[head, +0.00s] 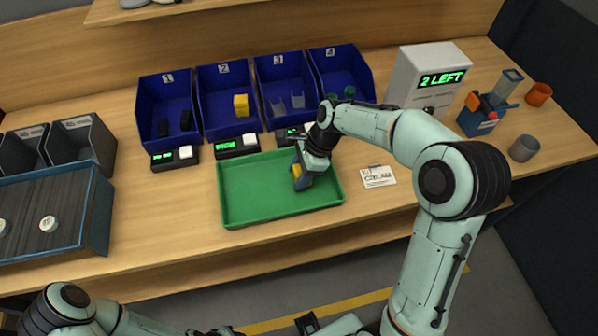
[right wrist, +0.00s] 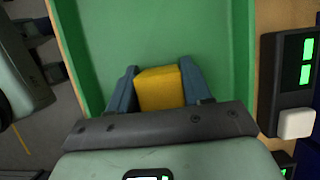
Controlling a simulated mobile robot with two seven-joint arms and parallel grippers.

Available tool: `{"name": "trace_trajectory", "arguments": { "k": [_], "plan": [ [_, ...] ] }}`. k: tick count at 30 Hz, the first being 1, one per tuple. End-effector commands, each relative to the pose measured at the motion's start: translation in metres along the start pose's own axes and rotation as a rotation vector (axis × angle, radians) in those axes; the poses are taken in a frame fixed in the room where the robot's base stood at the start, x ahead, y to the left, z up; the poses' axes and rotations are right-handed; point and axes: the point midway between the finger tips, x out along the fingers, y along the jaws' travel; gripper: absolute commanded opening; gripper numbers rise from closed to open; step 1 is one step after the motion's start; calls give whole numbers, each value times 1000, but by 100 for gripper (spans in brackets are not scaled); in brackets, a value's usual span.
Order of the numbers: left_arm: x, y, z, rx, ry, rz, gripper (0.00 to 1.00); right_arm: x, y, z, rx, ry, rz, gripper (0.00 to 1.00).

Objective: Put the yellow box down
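The yellow box (right wrist: 160,88) sits between the two blue-grey fingers of my right gripper (right wrist: 160,85), which touch its sides. In the head view the right gripper (head: 303,180) points down over the right part of the green tray (head: 235,218), with a little of the yellow box (head: 297,171) showing. The box is inside the tray's outline; I cannot tell if it touches the tray floor. The rest of the tray is empty.
Blue numbered bins (head: 205,125) stand behind the tray; bin 2 holds another yellow block (head: 241,105). Small displays (head: 237,146) sit before them. A white card (head: 378,177) lies right of the tray. A box reading "2 LEFT" (head: 405,75) stands behind. The slat conveyor (head: 40,235) is left.

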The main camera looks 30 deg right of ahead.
Motion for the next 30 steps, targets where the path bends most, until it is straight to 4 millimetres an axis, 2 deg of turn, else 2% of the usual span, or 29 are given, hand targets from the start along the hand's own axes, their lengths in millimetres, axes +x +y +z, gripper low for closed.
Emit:
{"name": "trace_trajectory", "arguments": {
  "k": [1,2,11,14,17,27,30],
  "plan": [
    [0,0,0,0,0,0,39,0,0,0,0,0,1,65],
    [0,0,0,0,0,0,39,0,0,0,0,0,1,74],
    [0,0,0,0,0,0,39,-1,0,0,0,0,0,74],
    [-2,1,-1,0,1,0,39,-8,0,2,0,0,-2,74],
    [-5,2,-2,1,3,1,39,-23,-1,2,0,0,-6,74],
    [-17,9,-8,4,12,4,39,-95,-1,2,0,0,-5,74],
    [-20,10,-9,5,14,5,39,-110,-1,2,0,0,-4,74]
  ]
}}
